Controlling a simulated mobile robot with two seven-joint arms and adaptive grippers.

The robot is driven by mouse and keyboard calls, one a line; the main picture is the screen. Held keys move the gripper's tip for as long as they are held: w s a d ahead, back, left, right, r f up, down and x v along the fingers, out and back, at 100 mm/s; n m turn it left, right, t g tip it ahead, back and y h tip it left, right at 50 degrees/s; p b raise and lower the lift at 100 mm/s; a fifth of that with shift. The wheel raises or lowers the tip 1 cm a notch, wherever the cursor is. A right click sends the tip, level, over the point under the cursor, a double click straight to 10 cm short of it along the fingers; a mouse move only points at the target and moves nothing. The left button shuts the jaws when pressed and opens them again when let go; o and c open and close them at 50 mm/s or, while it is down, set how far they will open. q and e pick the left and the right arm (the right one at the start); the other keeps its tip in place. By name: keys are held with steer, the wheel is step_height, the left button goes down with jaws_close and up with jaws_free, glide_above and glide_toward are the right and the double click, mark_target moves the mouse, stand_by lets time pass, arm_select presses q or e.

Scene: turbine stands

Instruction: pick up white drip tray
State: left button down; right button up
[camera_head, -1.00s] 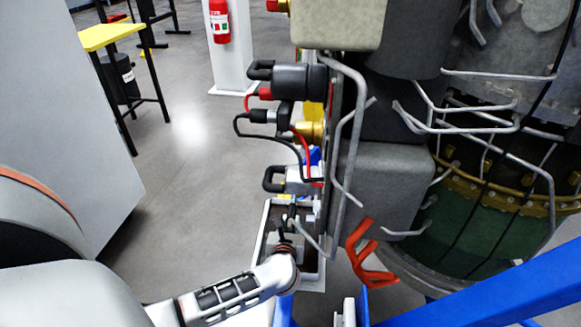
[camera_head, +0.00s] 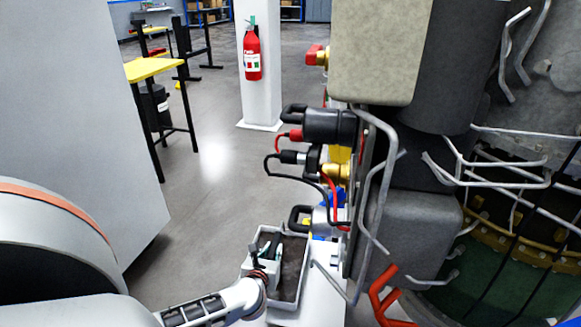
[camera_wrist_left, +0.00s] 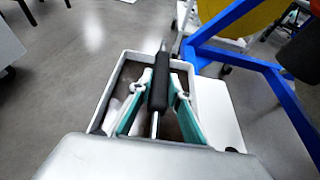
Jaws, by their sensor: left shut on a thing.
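The white drip tray (camera_head: 303,284) is a shallow box with white walls and a dark inside, at the bottom middle of the head view. It also shows in the left wrist view (camera_wrist_left: 101,108), where a dark handle (camera_wrist_left: 158,88) on a metal rod runs across its middle. My left gripper (camera_head: 264,258) reaches into the tray from the left. In the wrist view its teal-lined fingers (camera_wrist_left: 158,102) are shut on this handle, one on each side. The white housing hides the tray's near part. My right gripper is not in view.
A white surface (camera_head: 322,285) lies beside the tray, under the turbine. The turbine (camera_head: 410,235), with pipes, cables and red-orange hooks (camera_head: 385,295), stands close on the right. A blue frame (camera_wrist_left: 235,60) shows beyond the tray. Grey floor (camera_head: 205,190) is open to the left.

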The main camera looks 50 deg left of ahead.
arm_select(q)
steer(key=s+a, duration=0.5)
steer(key=a, duration=0.3)
steer(key=s+a+b, duration=0.1)
steer(key=s+a, duration=0.3)
steer(key=a, duration=0.4)
steer(key=shift+s, duration=0.4)
steer(key=shift+a+r, duration=0.1)
steer(key=shift+a, duration=0.05)
